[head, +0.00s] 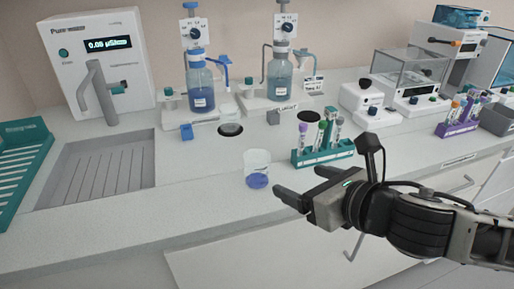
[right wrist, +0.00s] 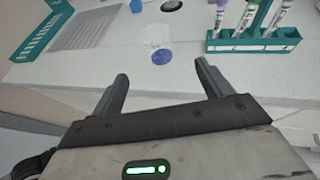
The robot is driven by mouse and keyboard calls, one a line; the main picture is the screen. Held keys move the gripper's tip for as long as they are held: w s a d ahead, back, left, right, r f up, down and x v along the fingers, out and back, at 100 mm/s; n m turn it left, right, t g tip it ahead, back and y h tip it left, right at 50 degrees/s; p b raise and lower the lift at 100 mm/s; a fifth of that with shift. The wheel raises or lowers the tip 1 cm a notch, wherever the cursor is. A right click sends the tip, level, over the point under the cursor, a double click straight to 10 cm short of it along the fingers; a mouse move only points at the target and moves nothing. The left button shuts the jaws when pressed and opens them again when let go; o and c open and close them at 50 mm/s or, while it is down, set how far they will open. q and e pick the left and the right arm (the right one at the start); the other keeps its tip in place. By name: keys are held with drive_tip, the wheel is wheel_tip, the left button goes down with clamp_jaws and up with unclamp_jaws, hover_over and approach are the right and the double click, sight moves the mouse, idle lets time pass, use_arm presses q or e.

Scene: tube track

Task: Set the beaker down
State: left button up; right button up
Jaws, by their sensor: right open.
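The beaker (head: 257,168) is clear glass with a little blue-purple liquid at the bottom. It stands upright on the grey-white counter (head: 205,195), near the front edge. My right gripper (head: 295,184) is open and empty, just to the right of the beaker in the head view. In the right wrist view the beaker (right wrist: 158,45) is beyond the fingertips, apart from them, and my right gripper (right wrist: 160,78) has its two fingers spread wide. My left gripper is not in view.
A teal rack (head: 325,155) with several capped tubes stands close behind my right gripper. Two bottle dispensers (head: 200,98) (head: 279,78) stand at the back. A water dispenser (head: 97,65), a sunken drain (head: 98,170) and a teal rack (head: 22,165) are left. Counter left of the beaker is clear.

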sight(265, 168)
drive_tip(key=x, duration=1.5)
drive_tip(key=shift+a, duration=0.45)
drive_tip(key=c, duration=1.1)
drive_tip(key=shift+r, duration=0.1)
